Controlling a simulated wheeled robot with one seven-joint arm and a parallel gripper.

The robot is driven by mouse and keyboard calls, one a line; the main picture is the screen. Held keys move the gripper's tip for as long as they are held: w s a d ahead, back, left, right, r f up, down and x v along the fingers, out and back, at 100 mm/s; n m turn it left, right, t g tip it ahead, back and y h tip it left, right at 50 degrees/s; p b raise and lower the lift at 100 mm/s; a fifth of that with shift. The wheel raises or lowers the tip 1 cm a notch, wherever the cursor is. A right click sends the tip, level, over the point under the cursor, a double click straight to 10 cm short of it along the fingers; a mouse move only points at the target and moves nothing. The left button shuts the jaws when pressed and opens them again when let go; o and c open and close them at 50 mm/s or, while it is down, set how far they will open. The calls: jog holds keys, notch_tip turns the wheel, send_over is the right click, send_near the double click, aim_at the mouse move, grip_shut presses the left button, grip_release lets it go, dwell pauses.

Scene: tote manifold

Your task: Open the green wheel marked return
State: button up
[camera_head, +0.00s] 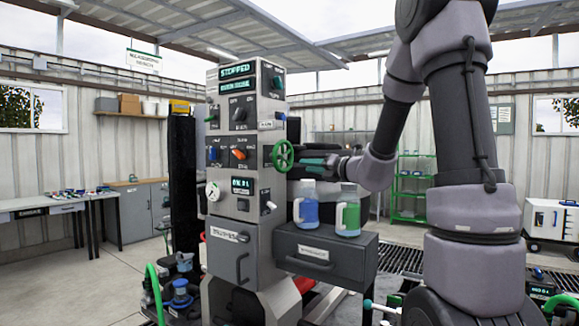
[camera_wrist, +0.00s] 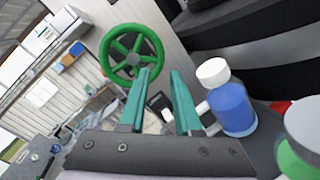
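The green wheel (camera_head: 282,155) is a spoked handwheel on the right side of the grey control column. It also shows in the wrist view (camera_wrist: 133,57), just past the tip of the left finger. My gripper (camera_head: 303,167) is close to the right of the wheel in the head view, with its green fingers pointing towards it. In the wrist view my gripper (camera_wrist: 161,72) is open, with an empty gap between the fingers. The fingers do not appear to be around the rim; I cannot tell whether they touch it. No "return" marking on the wheel is readable.
A blue bottle (camera_head: 306,208) and a green jug (camera_head: 347,213) stand on a dark drawer box (camera_head: 340,254) below my gripper. The blue bottle (camera_wrist: 234,110) is close to the right finger. The grey control column (camera_head: 238,185) carries knobs, switches and a gauge.

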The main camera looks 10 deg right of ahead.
aim_at(289, 163)
jog(key=x, duration=1)
jog(key=shift+s, duration=0.1)
grip_shut()
